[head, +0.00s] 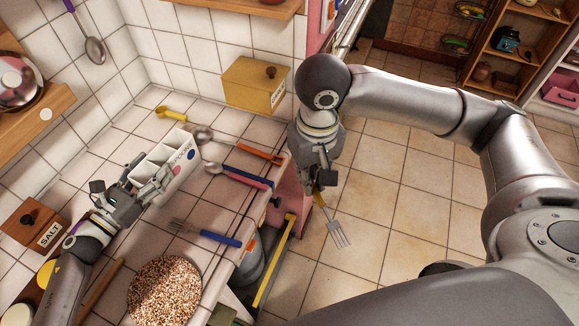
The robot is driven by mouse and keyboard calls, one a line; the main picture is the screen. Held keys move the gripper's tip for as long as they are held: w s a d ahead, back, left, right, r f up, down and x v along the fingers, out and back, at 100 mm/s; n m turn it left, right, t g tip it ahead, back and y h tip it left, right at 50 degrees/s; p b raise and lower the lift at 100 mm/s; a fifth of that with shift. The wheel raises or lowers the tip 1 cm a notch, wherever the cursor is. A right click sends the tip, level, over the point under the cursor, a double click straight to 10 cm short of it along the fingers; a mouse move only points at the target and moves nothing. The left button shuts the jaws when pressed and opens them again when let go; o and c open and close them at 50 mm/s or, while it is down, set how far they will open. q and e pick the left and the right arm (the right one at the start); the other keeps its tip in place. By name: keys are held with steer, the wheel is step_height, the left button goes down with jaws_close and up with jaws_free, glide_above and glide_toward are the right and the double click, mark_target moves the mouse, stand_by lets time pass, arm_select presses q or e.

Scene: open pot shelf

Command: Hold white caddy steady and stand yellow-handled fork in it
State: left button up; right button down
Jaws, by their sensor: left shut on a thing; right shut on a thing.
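My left gripper (153,182) is shut on the caddy's near-left end. The fork (336,230) hangs tines down from my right gripper (319,187), which is shut on its yellow handle. The fork is beyond the counter's right edge, above the floor, and apart from the caddy. The gripper hides part of the handle.
Spoons with orange (258,153) and red-blue (247,178) handles and a blue-handled fork (206,233) lie on the counter. A yellow utensil (170,113), a yellow box (255,85), a salt box (35,225) and a round speckled mat (164,292) are also there.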

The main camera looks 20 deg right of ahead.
steer(key=w+a+r+n+t+y, duration=0.2)
steer(key=w+a+t, duration=0.2)
steer(key=w+a, duration=0.5)
steer(key=w+a+r+n+t+y, duration=0.2)
steer(key=w+a+n+t, duration=0.15)
steer(key=w+a, duration=0.6)
steer(key=w+a+r+n+t+y, duration=0.1)
steer(key=a+r+y, duration=0.2)
steer(key=a, duration=0.4)
steer(key=w+a+r+n+t+y, duration=0.1)
steer(key=a+r+n+y, duration=0.1)
steer(key=a+r, duration=0.3)
steer(key=a+y, duration=0.1)
steer(key=a, duration=0.2)
steer(key=shift+w+a+r+t, duration=0.15)
steer(key=shift+w+r+t, duration=0.05)
steer(key=shift+w+t, duration=0.15)
steer(key=shift+s+n, duration=0.1)
steer(key=shift+n, duration=0.15)
steer(key=shift+f, duration=0.15)
step_height(320, 180, down, 10)
steer(key=shift+f, duration=0.2)
steer(key=shift+f, duration=0.85)
